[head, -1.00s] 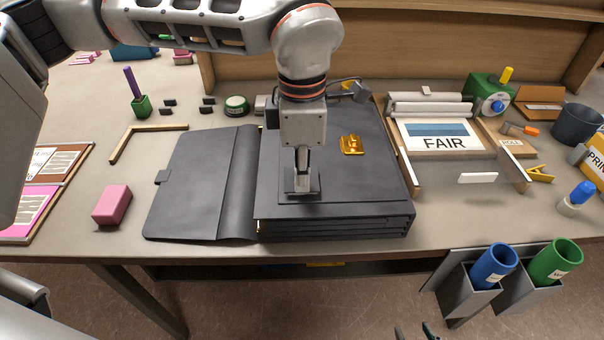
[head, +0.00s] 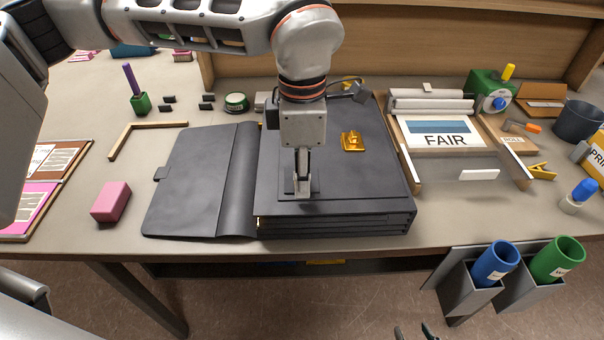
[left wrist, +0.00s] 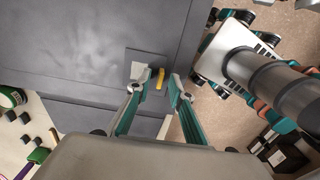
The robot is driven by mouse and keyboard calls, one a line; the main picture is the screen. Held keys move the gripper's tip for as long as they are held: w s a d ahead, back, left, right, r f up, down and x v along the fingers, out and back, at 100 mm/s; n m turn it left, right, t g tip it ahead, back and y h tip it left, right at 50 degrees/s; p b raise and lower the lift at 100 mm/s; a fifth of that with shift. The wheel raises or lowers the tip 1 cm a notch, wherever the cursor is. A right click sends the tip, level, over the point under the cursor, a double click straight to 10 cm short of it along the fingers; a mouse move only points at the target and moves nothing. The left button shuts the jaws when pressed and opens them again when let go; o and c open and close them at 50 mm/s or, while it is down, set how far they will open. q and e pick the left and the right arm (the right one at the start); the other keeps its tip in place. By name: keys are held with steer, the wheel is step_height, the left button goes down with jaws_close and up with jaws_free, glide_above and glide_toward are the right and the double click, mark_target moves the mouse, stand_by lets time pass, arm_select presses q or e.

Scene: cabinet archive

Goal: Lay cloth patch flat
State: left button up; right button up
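A small grey square (left wrist: 145,62), which looks like the cloth patch, lies near the front edge of the dark stacked folder (head: 385,180). In the head view the patch (head: 314,186) is mostly hidden by my left gripper (head: 302,190), which points down over it. In the left wrist view my left gripper (left wrist: 155,85) has its fingertips apart at the patch's edge. A small yellow piece (left wrist: 160,77) shows between the fingertips; I cannot tell whether it is touched. My right gripper (head: 415,332) shows only as two separated tips at the bottom edge.
The folder's dark cover (head: 195,185) lies open to the left. A gold block (head: 352,141) rests on the stack. A pink block (head: 111,202) sits left of the cover, and the FAIR print frame (head: 445,135) stands at right. Blue (head: 493,265) and green (head: 556,262) tubes stand in front of the table.

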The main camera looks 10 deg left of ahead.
arm_select(q)
steer(key=shift+r, duration=0.15)
steer(key=shift+r+p, duration=0.9)
steer(key=shift+r, duration=0.45)
steer(key=shift+r+p, duration=1.25)
steer(key=shift+r, duration=0.8)
step_height(320, 180, up, 12)
